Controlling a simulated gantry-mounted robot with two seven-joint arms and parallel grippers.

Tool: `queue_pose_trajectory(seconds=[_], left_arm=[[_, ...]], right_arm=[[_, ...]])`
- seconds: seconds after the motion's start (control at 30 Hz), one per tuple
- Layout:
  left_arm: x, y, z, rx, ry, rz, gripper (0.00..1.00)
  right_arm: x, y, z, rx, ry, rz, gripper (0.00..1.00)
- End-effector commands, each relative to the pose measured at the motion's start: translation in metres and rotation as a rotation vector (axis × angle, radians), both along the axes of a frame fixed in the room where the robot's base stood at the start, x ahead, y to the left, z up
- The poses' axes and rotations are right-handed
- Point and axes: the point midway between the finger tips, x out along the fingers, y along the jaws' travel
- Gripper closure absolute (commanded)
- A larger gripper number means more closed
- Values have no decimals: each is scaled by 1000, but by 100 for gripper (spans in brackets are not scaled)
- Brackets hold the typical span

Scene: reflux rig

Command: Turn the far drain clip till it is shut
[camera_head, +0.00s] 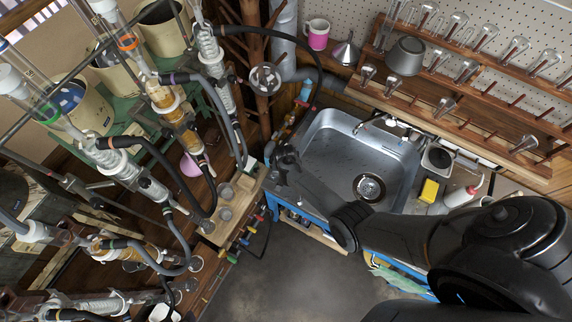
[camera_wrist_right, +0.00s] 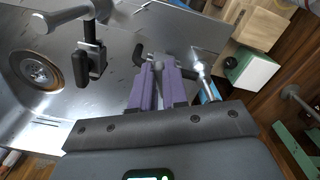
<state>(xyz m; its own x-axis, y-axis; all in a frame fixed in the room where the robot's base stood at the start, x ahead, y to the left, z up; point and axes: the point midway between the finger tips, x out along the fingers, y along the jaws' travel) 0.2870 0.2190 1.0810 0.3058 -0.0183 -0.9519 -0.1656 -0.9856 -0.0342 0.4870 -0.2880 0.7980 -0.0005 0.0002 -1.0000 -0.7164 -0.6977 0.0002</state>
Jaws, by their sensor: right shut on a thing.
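My right arm comes in from the right in the head view, and its gripper (camera_head: 284,160) is at the left rim of the sink. In the right wrist view its purple fingers (camera_wrist_right: 158,88) are closed around a slim grey piece (camera_wrist_right: 158,72), which I take to be the far drain clip. A dark bent lever (camera_wrist_right: 139,55) sticks out beside the fingertips. The fingers hide most of the held piece, so I cannot tell how far it is turned. My left gripper is not in view.
The steel sink (camera_head: 345,150) lies right of the gripper. A metal tap (camera_wrist_right: 85,20) with a dark handle shows in the wrist view. Glass columns with black hoses (camera_head: 160,150) crowd the left side. Several coloured valves (camera_head: 246,236) line the bench edge.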

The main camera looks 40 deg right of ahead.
Motion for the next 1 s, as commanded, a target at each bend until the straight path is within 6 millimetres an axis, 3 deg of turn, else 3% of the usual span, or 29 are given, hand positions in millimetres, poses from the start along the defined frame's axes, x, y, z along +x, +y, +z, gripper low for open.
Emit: queue_pose_trajectory(seconds=[0.3, 0.77, 0.8, 0.93, 1.0], left_arm=[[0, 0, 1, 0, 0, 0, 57], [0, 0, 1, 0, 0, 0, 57], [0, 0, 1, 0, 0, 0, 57], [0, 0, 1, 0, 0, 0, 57], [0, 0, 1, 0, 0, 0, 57]], right_arm=[[1, 1, -1, -1, -1, -92, 100], [1, 0, -1, -1, -1, -101, 100], [1, 0, -1, -1, -1, -101, 80], [1, 0, -1, -1, -1, -100, 61], [1, 0, -1, -1, -1, -100, 61]])
